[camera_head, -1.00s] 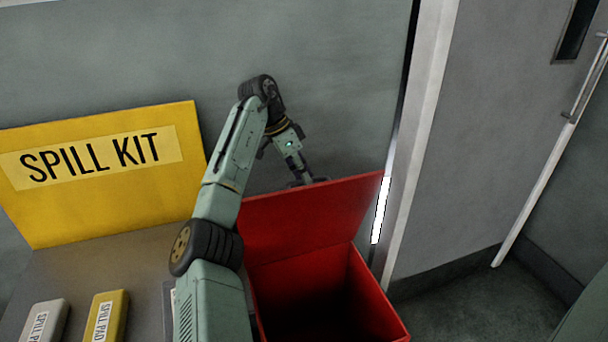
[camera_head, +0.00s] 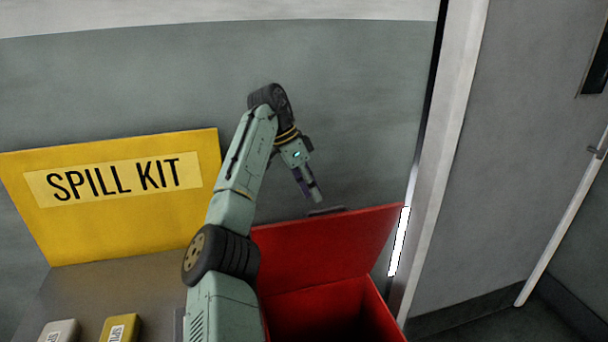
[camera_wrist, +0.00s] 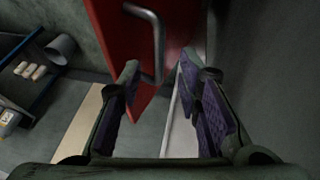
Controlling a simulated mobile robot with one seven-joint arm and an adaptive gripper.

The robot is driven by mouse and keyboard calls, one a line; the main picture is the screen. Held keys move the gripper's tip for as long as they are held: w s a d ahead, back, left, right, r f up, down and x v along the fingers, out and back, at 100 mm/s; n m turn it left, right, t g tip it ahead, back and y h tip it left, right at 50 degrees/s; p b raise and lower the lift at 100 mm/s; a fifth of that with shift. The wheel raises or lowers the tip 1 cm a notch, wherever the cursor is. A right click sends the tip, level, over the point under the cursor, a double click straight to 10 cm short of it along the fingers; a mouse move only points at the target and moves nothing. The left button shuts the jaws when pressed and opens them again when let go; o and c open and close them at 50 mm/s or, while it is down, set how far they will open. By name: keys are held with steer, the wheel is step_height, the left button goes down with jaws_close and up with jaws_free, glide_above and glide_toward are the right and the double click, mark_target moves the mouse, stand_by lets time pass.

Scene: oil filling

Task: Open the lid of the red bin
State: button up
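The red bin (camera_head: 377,291) stands at the bottom right of the head view, with its dark inside showing. Its red lid (camera_head: 330,243) is raised and stands up behind the opening, near the wall. A grey handle (camera_head: 326,211) sits at the lid's top edge. My gripper (camera_head: 315,197) is just above and left of that handle, apart from it. In the wrist view my gripper's two purple-padded fingers (camera_wrist: 163,100) are spread with nothing gripped between them. The lid (camera_wrist: 124,45) and its handle (camera_wrist: 157,40) show ahead, beyond the fingertips.
A yellow spill kit sign (camera_head: 120,225) stands left of the arm, on a grey surface holding a yellow spill pad (camera_head: 121,327) and a grey pad (camera_head: 60,331). The wall (camera_head: 350,100) is close behind the lid. A door (camera_head: 510,150) is on the right.

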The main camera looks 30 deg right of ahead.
steer(key=v, duration=0.6)
steer(key=shift+f, duration=0.1)
stand_by(0.4)
